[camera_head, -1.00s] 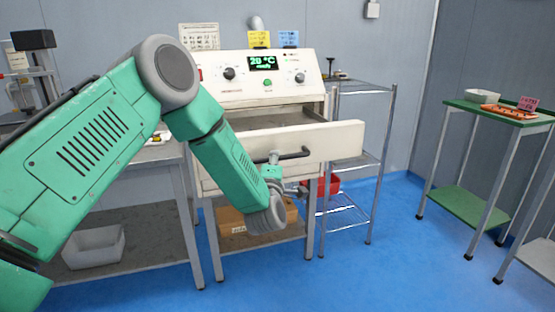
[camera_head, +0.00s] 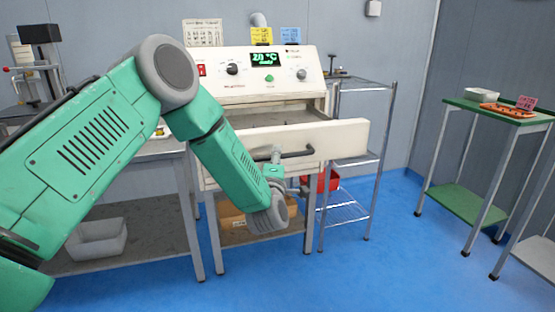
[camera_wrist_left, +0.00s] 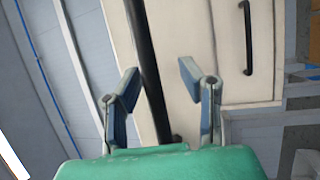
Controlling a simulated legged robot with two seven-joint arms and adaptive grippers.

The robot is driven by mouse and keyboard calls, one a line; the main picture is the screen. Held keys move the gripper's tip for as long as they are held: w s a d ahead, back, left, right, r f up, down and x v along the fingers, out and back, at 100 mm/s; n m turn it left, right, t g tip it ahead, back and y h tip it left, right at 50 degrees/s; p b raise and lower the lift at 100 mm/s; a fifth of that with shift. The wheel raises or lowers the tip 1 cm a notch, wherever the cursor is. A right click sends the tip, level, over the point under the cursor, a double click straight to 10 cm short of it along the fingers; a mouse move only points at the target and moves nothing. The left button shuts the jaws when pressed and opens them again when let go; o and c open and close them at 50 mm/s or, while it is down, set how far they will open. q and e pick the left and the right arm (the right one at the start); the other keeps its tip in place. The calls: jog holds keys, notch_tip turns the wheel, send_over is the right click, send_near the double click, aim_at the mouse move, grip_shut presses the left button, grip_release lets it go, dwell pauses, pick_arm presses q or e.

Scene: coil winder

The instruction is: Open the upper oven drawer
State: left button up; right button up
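The white oven (camera_head: 215,92) stands in the middle of the head view, its display lit green. Its upper drawer (camera_head: 345,141) is pulled out, with the open top showing behind the front. A black bar handle (camera_head: 297,154) is on the drawer front. My left gripper (camera_head: 276,170) is at the handle's left part. In the left wrist view, the left gripper's two fingers (camera_wrist_left: 158,84) stand apart, with the black handle bar (camera_wrist_left: 143,50) passing between them. Whether they touch the bar is unclear. My right gripper is in neither view.
Another black handle (camera_wrist_left: 248,38) shows on a panel in the left wrist view. A wire rack (camera_head: 371,190) stands close on the oven's right, with a red bin (camera_head: 322,182). A grey table (camera_head: 150,235) is on the left. Blue floor lies open before the green table (camera_head: 462,203).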

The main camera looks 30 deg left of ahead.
pick_arm(q)
jog(key=shift+s+d, duration=0.15)
jog(key=v, duration=1.1)
jog(key=shift+s+f, duration=0.15)
jog(key=shift+s, duration=0.1)
